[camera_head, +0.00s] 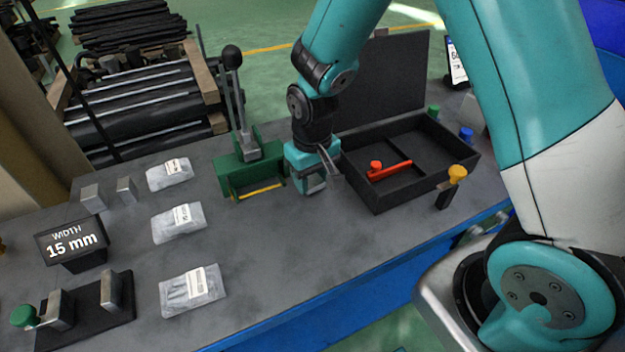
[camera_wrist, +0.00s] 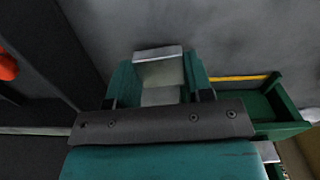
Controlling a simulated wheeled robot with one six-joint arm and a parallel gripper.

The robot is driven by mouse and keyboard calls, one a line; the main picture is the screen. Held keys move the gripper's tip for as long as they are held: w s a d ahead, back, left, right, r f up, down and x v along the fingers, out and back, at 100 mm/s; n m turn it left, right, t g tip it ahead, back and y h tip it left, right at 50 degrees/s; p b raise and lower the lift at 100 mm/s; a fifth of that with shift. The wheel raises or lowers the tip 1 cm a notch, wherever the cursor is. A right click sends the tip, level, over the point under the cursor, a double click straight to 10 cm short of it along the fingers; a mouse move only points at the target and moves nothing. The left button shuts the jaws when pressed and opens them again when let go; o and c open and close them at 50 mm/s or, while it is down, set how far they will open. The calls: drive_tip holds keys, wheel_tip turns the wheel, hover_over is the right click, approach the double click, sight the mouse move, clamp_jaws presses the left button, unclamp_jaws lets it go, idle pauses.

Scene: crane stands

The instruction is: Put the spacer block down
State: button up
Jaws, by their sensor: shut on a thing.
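My gripper (camera_head: 311,180) is low over the grey bench (camera_head: 262,283), between the green toggle clamp (camera_head: 250,172) and the black open case (camera_head: 375,190). It is shut on a grey metal spacer block (camera_head: 315,185). In the wrist view the block (camera_wrist: 158,54) sits between the teal fingers of my gripper (camera_wrist: 160,85), its far edge showing past the fingertips. I cannot tell whether the block touches the bench.
The case holds a red-orange tool (camera_head: 388,171). A yellow-topped part (camera_head: 456,175) stands before it. Several white packets (camera_head: 180,222), two loose grey blocks (camera_head: 93,198), a "WIDTH 15 mm" sign (camera_head: 73,243) and a black fixture (camera_head: 90,318) are left. The bench's middle front is clear.

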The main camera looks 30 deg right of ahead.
drive_tip(key=shift+f, duration=0.65)
drive_tip(key=o, duration=1)
drive_tip(key=shift+f, duration=0.1)
